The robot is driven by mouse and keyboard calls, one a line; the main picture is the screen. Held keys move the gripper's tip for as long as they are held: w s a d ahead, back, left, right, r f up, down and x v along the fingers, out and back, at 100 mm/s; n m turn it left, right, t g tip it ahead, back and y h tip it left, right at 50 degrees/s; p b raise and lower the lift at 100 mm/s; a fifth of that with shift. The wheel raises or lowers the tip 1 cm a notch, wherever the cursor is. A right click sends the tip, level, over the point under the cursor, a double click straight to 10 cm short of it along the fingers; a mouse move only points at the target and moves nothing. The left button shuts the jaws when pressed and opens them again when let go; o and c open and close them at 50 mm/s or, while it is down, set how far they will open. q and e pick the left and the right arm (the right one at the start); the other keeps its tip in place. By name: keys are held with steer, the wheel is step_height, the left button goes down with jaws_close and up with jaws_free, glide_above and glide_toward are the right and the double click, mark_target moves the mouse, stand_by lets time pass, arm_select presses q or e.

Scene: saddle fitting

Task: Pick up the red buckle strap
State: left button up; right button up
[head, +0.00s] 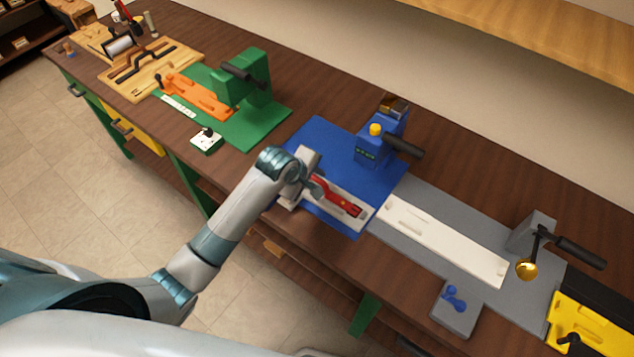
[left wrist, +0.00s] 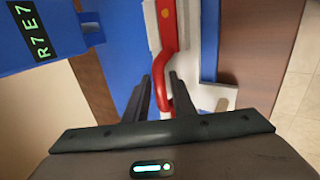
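The red buckle strap (head: 338,197) lies on a pale plate on the blue station (head: 330,145) in the head view. It has a wider, buckle-like end at the right and a narrow curved part at the left. My left gripper (head: 311,186) is at that narrow left part. In the left wrist view the strap's curved red part (left wrist: 165,62) runs down between the two dark fingers of my left gripper (left wrist: 160,78). The fingers stand apart, one on each side of the strap, with a small gap showing. My right gripper is not in view.
A blue press with a dark lever (head: 403,145) stands behind the strap. A grey station with a long white plate (head: 445,240) is to the right, a yellow one (head: 590,325) beyond it. A green station (head: 262,125) with an orange piece (head: 195,93) is to the left.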

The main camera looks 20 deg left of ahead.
mark_target(318, 178)
arm_select(q)
steer(key=shift+w+d+f, duration=0.1)
steer(key=shift+w+f, duration=0.05)
steer(key=shift+f, duration=0.1)
stand_by(0.3)
jaws_close()
steer(key=shift+r, duration=0.1)
steer(key=shift+r+b, duration=0.6)
steer(key=shift+r, duration=0.25)
steer(key=shift+d+r+b, duration=0.2)
steer(key=shift+r+b, duration=0.1)
steer(key=shift+r, duration=0.3)
steer(key=shift+d+r+b, duration=0.15)
steer(key=shift+r+b, duration=0.15)
steer(key=shift+r, duration=0.3)
steer(key=s+d+r+b, duration=0.3)
steer(key=d+r, duration=0.3)
steer(key=d, duration=0.4)
steer(key=shift+d+r, duration=0.3)
steer(key=shift+r, duration=0.1)
